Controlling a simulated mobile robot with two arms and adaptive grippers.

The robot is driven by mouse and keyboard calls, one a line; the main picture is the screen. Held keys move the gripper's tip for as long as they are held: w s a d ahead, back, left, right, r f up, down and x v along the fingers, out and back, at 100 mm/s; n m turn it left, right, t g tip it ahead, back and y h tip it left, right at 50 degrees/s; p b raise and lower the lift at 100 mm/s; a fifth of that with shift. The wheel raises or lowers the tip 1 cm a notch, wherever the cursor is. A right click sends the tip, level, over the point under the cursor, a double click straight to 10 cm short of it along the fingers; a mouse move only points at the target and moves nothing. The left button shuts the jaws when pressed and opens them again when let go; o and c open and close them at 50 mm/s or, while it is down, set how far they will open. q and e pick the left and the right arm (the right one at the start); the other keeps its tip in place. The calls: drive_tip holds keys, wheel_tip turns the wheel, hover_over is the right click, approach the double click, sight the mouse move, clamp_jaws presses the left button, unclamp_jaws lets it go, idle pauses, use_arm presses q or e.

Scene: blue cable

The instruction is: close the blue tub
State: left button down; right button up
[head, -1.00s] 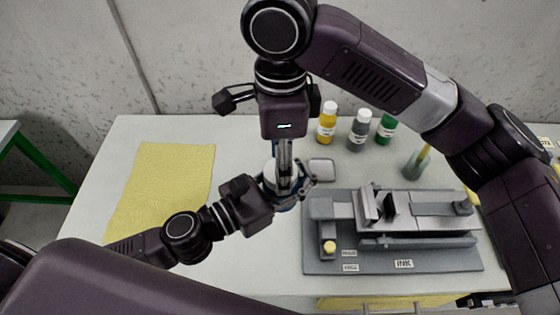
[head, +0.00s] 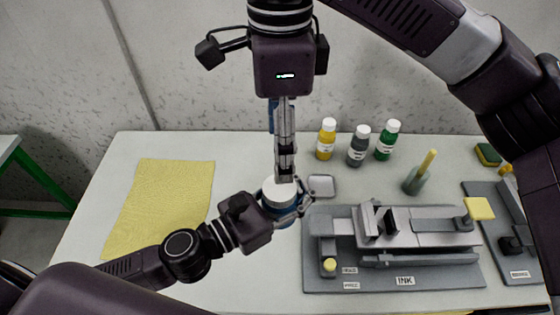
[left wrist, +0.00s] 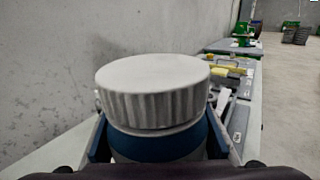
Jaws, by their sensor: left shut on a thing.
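The blue tub (head: 284,215) stands upright in my left gripper (head: 285,208), whose fingers are closed around its sides. Its white lid (head: 279,191) sits on top of it. In the left wrist view the ridged lid (left wrist: 153,95) covers the mouth, with a pale band between it and the blue wall (left wrist: 158,145). My right gripper (head: 286,178) points straight down over the lid in the head view. No right finger shows around the lid in the left wrist view. The right fingers are seen edge-on, so their opening is unclear.
A grey tray (head: 321,186) lies just right of the tub. Yellow (head: 326,140), grey (head: 358,147) and green (head: 387,141) bottles stand behind. A grey fixture labelled INK (head: 400,250) fills the right front. A yellow cloth (head: 160,200) lies left.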

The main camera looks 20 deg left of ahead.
wheel_tip(320, 180, up, 2)
drive_tip(key=shift+r, duration=0.2)
idle(0.6)
